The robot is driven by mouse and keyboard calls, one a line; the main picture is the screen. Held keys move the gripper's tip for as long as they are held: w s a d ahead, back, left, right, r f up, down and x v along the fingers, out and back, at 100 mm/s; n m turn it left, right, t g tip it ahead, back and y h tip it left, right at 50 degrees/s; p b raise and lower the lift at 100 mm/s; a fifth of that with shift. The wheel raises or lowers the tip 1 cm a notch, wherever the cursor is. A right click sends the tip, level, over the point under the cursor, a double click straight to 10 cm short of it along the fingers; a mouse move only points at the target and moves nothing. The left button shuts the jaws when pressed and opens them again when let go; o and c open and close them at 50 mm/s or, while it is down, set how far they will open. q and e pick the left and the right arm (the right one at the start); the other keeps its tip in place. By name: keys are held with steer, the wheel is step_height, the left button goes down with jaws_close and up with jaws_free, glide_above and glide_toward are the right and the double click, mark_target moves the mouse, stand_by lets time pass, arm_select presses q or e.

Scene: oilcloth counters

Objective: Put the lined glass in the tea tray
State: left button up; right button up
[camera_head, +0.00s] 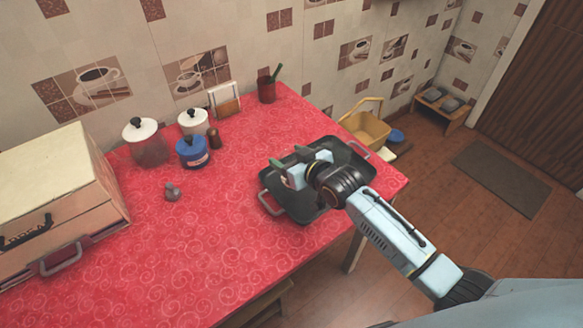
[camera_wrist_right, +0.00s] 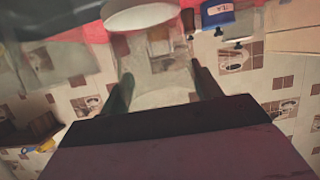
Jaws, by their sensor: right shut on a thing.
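The tea tray (camera_head: 302,207) is a dark rectangular tray with a handle at each end, near the right end of the red counter in the head view. My right gripper (camera_head: 290,166) is over its left part. In the right wrist view, my right gripper (camera_wrist_right: 162,88) is shut on a clear glass (camera_wrist_right: 158,62), taken as the lined glass, with a pale round end at the top of the picture. Its lines are hard to make out. In the head view the gripper mostly hides the glass, and I cannot tell whether it touches the tray. My left gripper is out of view.
A bread box (camera_head: 55,190) fills the left. The front counter is clear.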

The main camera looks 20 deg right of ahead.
steer(key=shift+f+b, duration=0.4)
steer(key=shift+f, duration=1.3)
steer(key=shift+f, duration=0.1)
steer(key=o, duration=1.3)
steer(key=shift+f, duration=0.1)
steer(key=shift+s+r, duration=0.15)
steer(key=shift+r, duration=0.1)
steer(key=p+v, duration=0.2)
steer(key=v, duration=0.9)
steer(key=shift+s+d+r, duration=0.15)
steer(key=shift+s+d, duration=0.05)
steer(key=shift+s, duration=0.15)
